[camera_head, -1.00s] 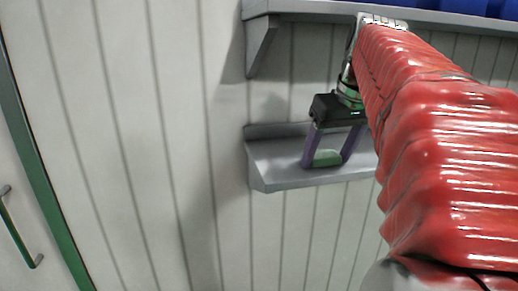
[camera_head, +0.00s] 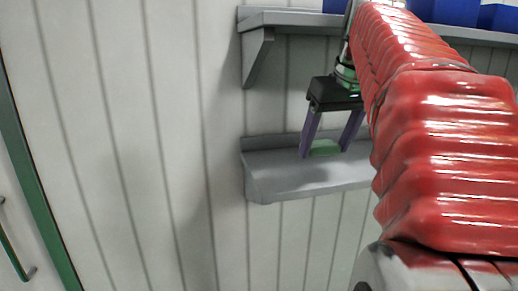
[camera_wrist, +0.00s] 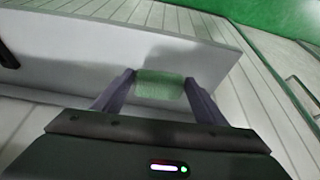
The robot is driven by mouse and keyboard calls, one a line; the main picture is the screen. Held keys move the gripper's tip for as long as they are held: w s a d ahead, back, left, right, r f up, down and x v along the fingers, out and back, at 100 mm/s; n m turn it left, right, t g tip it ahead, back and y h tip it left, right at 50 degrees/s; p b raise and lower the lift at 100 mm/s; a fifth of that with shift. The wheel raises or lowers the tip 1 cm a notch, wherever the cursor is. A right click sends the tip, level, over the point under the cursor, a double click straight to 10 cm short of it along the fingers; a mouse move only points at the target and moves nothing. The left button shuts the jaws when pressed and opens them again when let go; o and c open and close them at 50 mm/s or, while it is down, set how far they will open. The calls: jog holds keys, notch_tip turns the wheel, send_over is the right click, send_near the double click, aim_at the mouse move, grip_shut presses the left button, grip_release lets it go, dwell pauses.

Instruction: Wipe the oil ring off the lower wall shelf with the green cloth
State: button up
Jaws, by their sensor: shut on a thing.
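The lower wall shelf (camera_head: 300,178) is a grey ledge with a raised back edge, on the panelled wall. It also shows in the wrist view (camera_wrist: 60,62). My gripper (camera_head: 327,150) is shut on the green cloth (camera_head: 324,147), which is a small pad between its two purple fingers. In the wrist view the green cloth (camera_wrist: 159,85) spans the gap between the fingertips, near the shelf's edge. I cannot tell whether the cloth touches the shelf. No oil ring shows on the visible part of the shelf; my arm covers its right end.
An upper shelf (camera_head: 290,20) on a bracket runs above, with blue bins (camera_head: 445,11) on it. The wall between door and shelf is bare.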

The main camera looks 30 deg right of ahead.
jog(key=shift+r, duration=0.5)
jog(key=shift+r, duration=1.5)
jog(key=shift+s, duration=0.15)
